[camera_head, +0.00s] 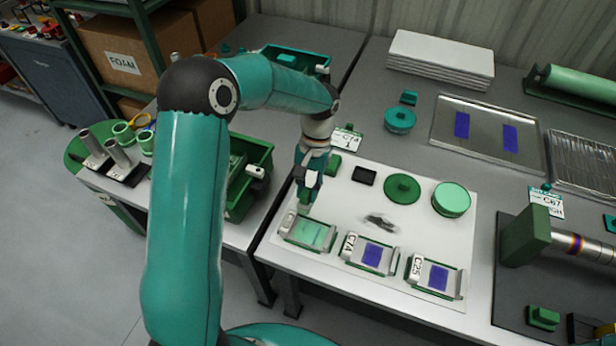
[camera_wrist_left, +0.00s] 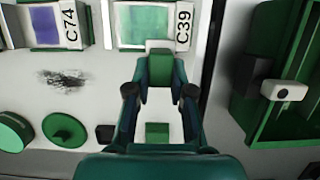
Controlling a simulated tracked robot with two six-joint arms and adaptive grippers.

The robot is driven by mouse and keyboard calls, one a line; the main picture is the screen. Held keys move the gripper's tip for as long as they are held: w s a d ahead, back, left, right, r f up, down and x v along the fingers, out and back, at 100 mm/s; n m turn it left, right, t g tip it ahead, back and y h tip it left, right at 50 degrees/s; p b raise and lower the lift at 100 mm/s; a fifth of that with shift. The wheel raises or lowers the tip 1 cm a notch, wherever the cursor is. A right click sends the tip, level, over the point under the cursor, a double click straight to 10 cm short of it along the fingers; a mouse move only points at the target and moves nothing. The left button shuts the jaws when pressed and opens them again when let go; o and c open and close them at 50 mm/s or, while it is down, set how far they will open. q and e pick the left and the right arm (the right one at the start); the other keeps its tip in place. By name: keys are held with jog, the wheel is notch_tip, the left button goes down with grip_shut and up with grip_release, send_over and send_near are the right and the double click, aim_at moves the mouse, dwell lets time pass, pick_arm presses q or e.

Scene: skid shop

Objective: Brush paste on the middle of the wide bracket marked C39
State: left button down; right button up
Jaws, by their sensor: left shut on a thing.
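The wide bracket marked C39 (camera_wrist_left: 147,24) shows a pale mint patch in the left wrist view. In the head view it is the leftmost of three brackets (camera_head: 307,233) along the white mat's front edge. My left gripper (camera_head: 308,184) is shut on a small green block-like tool (camera_wrist_left: 159,46), perhaps the brush. The tool is at the bracket's far edge in the head view; I cannot tell whether it touches. The bracket C74 (camera_wrist_left: 45,26) and the bracket marked C25 (camera_head: 435,277) have blue-violet patches. My right gripper is out of view.
The white mat (camera_head: 335,205) also holds a dark smear (camera_head: 379,221), a green disc (camera_head: 402,188), a light green round tin (camera_head: 451,199) and a black square (camera_head: 364,176). A green bin (camera_head: 262,165) stands left of it. A metal tray (camera_head: 486,131) lies behind.

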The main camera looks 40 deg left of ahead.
pick_arm(q)
jog(key=shift+r+p, duration=0.6)
jog(key=shift+r, duration=0.6)
